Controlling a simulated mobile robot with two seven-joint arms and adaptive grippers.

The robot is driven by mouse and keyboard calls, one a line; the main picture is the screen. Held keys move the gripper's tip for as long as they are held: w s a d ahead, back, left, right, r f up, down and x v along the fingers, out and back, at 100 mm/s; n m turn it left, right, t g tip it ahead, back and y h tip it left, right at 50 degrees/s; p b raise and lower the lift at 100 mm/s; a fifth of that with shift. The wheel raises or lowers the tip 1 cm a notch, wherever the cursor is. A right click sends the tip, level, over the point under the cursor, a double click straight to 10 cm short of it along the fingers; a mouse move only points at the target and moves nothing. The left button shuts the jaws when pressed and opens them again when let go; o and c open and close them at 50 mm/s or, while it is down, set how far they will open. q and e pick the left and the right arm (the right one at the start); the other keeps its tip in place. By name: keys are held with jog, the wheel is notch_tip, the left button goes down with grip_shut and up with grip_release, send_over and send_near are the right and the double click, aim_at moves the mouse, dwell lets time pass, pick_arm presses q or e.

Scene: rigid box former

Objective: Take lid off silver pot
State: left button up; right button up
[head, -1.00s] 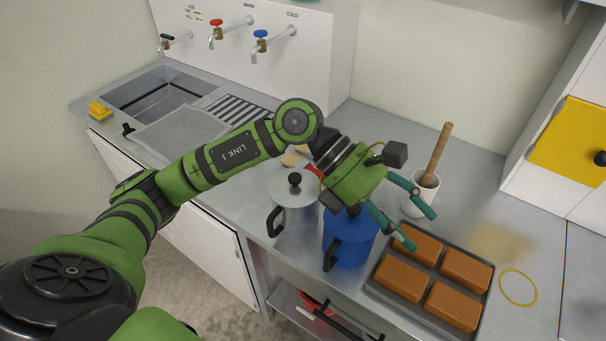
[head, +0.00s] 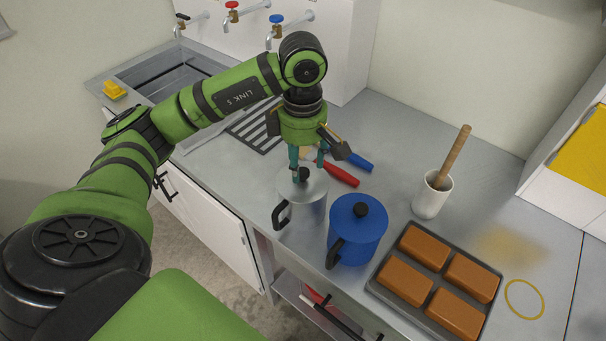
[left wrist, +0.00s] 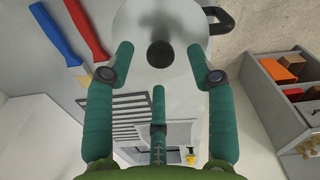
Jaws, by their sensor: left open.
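The silver pot (head: 301,214) stands on the metal counter with its black side handle toward the front left. Its silver lid (head: 313,190) is on it, with a round black knob on top; the lid also shows in the left wrist view (left wrist: 182,22). My left gripper (head: 305,174) points down just above the lid. Its teal fingers are open, and the knob (left wrist: 160,54) lies between and ahead of them in the left wrist view. The fingers partly hide the knob in the head view; I cannot tell whether they touch it. My right gripper is not in view.
A blue lidded pot (head: 357,236) stands close to the right of the silver pot. Red (head: 338,173) and blue (head: 358,162) handled tools lie behind. A tray of brown blocks (head: 372,287) and a white mortar (head: 431,199) stand further right.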

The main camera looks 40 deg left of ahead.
aim_at(303, 176)
pick_arm(q)
jog(key=shift+f, duration=1.45)
grip_shut()
